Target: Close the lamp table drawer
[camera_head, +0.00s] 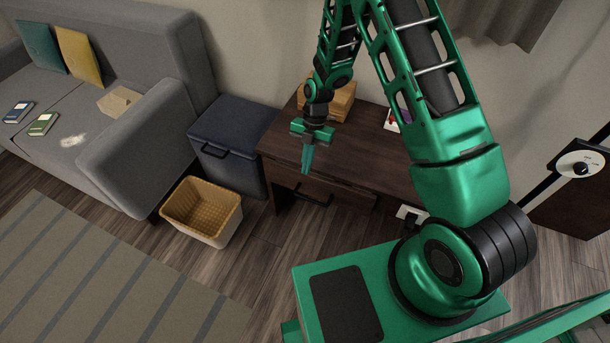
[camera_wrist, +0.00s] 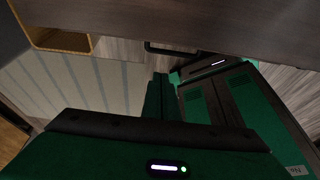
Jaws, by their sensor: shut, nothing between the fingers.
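The lamp table (camera_head: 365,150) is a dark brown wooden table against the wall. Its drawer (camera_head: 345,192) is at the front under the top, with a black bar handle (camera_head: 318,201). The drawer front seems to stand out a little from the table; how far is hard to tell. In the wrist view the handle (camera_wrist: 170,50) shows below a broad brown wood surface. My gripper (camera_head: 306,170) points down over the table's front edge, above and slightly left of the handle. Its green fingers (camera_wrist: 159,92) are together and empty. I cannot tell if they touch the wood.
A wooden box (camera_head: 335,100) and a small white-and-red item (camera_head: 393,122) are on the tabletop. A dark storage box (camera_head: 232,140) stands left of the table, with a yellow-lined basket (camera_head: 203,210) before it. A grey sofa (camera_head: 130,110) is farther left. Floor before the drawer is clear.

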